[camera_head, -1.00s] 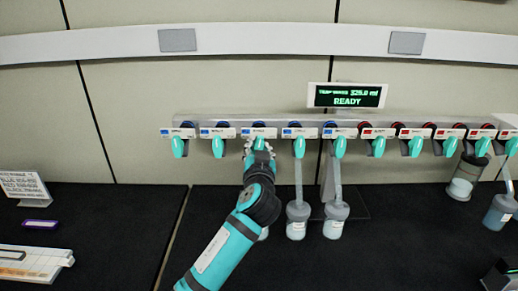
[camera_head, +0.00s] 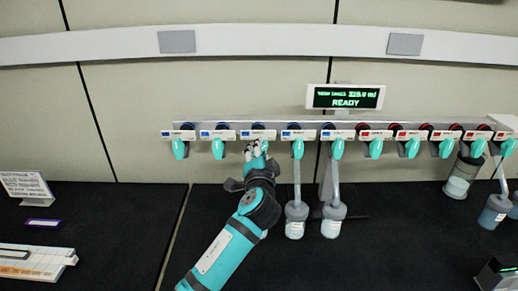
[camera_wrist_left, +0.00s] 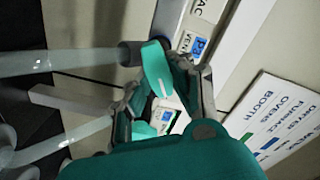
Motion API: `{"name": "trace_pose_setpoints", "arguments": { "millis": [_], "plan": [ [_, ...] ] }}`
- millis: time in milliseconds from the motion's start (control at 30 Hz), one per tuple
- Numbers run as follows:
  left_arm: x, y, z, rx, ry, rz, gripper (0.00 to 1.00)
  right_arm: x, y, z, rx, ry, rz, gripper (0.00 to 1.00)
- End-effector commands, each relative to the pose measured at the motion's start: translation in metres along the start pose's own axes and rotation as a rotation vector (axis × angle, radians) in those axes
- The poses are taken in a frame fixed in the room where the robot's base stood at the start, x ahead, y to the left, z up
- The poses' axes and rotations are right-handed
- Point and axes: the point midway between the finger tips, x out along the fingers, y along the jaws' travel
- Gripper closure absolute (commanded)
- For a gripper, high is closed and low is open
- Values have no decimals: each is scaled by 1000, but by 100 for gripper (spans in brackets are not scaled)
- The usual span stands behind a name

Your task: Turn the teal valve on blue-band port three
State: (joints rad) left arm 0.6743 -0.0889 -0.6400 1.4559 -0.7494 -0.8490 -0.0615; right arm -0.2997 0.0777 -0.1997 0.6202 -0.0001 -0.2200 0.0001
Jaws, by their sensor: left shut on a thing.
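A row of teal valve handles hangs under a long manifold, with blue-banded ports at the left and red-banded ports at the right. My left gripper (camera_head: 256,152) is at the third blue-band port (camera_head: 258,134) from the left. It is shut on that port's teal valve (camera_head: 262,147), which the fingers partly hide. In the left wrist view, the teal handle (camera_wrist_left: 157,68) lies between the fingertips of my left gripper (camera_wrist_left: 160,82), beside a blue-marked label. Another teal piece (camera_wrist_left: 143,130) shows lower, between the fingers. My right gripper is not in view.
Neighbouring valves (camera_head: 218,148) (camera_head: 298,148) hang close on both sides. Flasks (camera_head: 295,220) (camera_head: 334,219) hang to the right of my left arm. A display (camera_head: 346,96) above reads READY. A sign (camera_head: 27,187) and a flat white item (camera_head: 36,262) are at the left.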

Motion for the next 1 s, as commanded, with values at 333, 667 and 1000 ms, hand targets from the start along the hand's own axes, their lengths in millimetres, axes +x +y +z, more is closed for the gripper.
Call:
{"name": "trace_pose_setpoints", "arguments": {
  "millis": [333, 667, 1000],
  "plan": [
    [0, 1, 0, 71, -1, 1, 100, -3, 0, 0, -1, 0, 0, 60],
    [0, 1, 0, 75, 0, 1, 100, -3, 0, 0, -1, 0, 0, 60],
    [0, 1, 0, 73, 0, 1, 58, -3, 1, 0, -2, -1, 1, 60]
  ]
}}
